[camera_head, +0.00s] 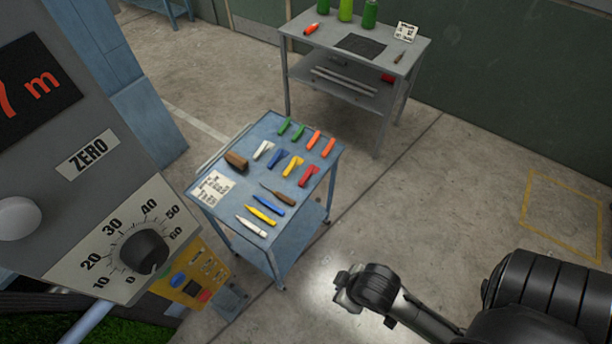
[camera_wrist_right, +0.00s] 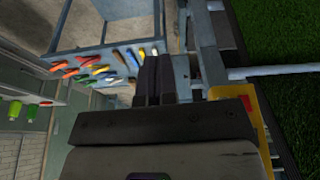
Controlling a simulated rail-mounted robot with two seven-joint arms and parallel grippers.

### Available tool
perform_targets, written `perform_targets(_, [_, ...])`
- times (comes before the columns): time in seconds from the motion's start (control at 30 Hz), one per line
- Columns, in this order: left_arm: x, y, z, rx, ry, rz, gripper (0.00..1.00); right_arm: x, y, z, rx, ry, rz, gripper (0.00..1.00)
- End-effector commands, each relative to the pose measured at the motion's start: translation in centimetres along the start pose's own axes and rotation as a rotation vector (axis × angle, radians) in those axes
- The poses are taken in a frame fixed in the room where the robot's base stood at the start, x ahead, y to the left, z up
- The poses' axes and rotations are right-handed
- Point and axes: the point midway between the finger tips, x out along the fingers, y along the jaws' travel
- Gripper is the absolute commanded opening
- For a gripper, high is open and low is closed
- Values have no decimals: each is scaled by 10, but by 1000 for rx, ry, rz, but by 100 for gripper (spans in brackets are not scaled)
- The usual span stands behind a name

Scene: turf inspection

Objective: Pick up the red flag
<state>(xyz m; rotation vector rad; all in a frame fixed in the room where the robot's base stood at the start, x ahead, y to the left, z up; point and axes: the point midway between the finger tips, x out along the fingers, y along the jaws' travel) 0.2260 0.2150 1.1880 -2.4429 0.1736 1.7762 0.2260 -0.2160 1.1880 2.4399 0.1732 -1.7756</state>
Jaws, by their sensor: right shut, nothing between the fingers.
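The red flag (camera_head: 308,176) lies on the top of the blue cart (camera_head: 240,190), near its right edge, at the end of a row with a white, a blue and a yellow flag. My right gripper (camera_head: 343,290) is in front of the cart to the lower right, apart from the flag and empty. Its closed fingers (camera_wrist_right: 155,78) show in the right wrist view, with the cart top beyond them. The items there are too small to tell the red flag surely. My left gripper is not in view.
The cart also holds green and orange items, a brown block (camera_head: 236,161), a paper sheet (camera_head: 212,188) and several tools. A grey panel with a dial (camera_head: 143,250) stands at the left. A grey table (camera_head: 325,42) stands behind. Open concrete floor lies right of the cart.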

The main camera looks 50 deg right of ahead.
Motion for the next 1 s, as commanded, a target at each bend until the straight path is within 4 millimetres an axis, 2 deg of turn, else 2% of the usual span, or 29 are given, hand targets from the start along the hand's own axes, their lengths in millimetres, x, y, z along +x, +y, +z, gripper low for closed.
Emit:
perform_targets(0.4, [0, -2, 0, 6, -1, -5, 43, 0, 3, 1, -10, -1, 8, 0])
perform_targets(0.9, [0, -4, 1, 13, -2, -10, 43, 0, 2, 0, -6, -1, 5, 48])
perform_targets(1.0, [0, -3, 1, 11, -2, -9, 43, 0, 1, 0, -4, 0, 3, 53])
